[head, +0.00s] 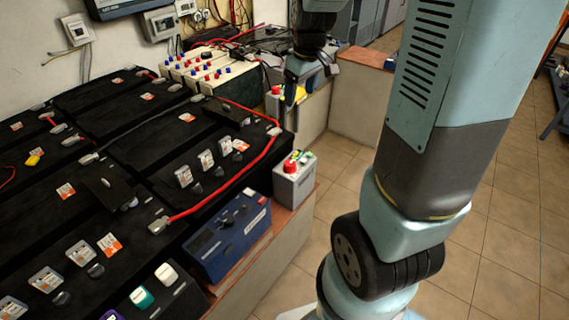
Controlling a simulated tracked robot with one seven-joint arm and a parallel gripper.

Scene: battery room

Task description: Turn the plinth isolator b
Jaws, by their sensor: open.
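A grey isolator box (294,184) with a red and green top and a yellow patch stands on the near plinth, at the brick-coloured edge beside the batteries. A second box (275,103) with yellow and red on top stands farther back, partly hidden by my gripper. I cannot read a label that tells which one is isolator b. My gripper (291,97) is open, empty and pointing down, in front of or over the farther box in the picture. Whether it touches that box cannot be told.
Large black batteries (110,139) with red cables fill the left. A blue instrument box (228,236) sits at the near plinth edge. Cream units (218,79) with red and blue terminals stand at the back. Tiled floor (335,163) is clear between the plinths and my arm.

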